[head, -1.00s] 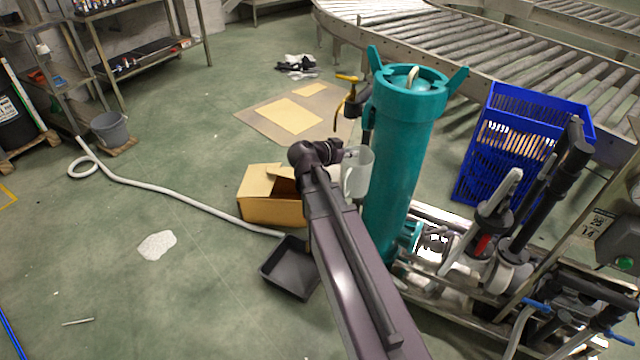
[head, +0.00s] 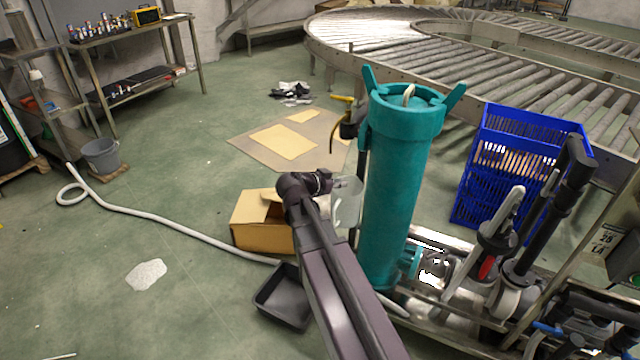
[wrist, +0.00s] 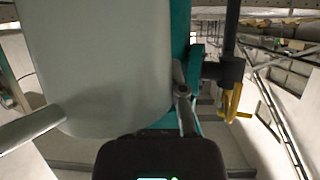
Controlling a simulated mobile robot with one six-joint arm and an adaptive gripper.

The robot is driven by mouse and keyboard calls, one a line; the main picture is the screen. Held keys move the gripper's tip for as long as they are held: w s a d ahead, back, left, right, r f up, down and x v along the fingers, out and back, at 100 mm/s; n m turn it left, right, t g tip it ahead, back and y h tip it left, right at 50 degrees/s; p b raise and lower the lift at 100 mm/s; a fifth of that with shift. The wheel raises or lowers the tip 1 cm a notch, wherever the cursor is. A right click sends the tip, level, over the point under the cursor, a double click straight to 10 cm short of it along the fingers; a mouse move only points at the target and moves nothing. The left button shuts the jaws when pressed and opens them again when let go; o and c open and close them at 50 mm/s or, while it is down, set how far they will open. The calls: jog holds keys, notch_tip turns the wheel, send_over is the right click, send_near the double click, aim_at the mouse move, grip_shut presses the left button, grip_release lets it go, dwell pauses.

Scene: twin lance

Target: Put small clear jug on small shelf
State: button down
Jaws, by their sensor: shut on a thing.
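The small clear jug (head: 347,204) is held at the end of my arm, just left of the teal cylinder in the head view. It fills the left and middle of the wrist view (wrist: 100,65) as a pale, see-through body. My gripper (head: 326,182) is shut on it; in the wrist view its fingers (wrist: 115,110) lie at either side of the jug. Two metal shelf units stand at the far left: a narrow one (head: 50,108) at the picture edge and a wider one (head: 150,92) with bottles on top. I cannot tell which is the small shelf.
The teal cylinder (head: 398,190) with a yellow-handled valve (head: 345,100) stands close to the jug. A cardboard box (head: 262,220) and black tray (head: 284,296) lie near my arm. A hose (head: 190,232) crosses the floor. A bucket (head: 101,155) stands by the shelves. The left floor is mostly open.

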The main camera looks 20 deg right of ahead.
jog(key=w+d+f+b, duration=0.1)
jog(key=w+d, duration=0.1)
jog(key=w, duration=1.3)
jog(key=shift+f, duration=0.25)
jog(key=shift+f+b, duration=0.1)
jog(key=shift+b, duration=0.2)
jog(key=shift+f+b, duration=1.65)
jog(key=shift+f, duration=0.25)
jog(key=c, duration=0.7)
grip_release()
jog(key=shift+r, duration=0.1)
jog(key=shift+r, duration=0.1)
jog(key=p+v, duration=0.4)
jog(key=v, duration=0.8)
jog(key=shift+p, duration=0.35)
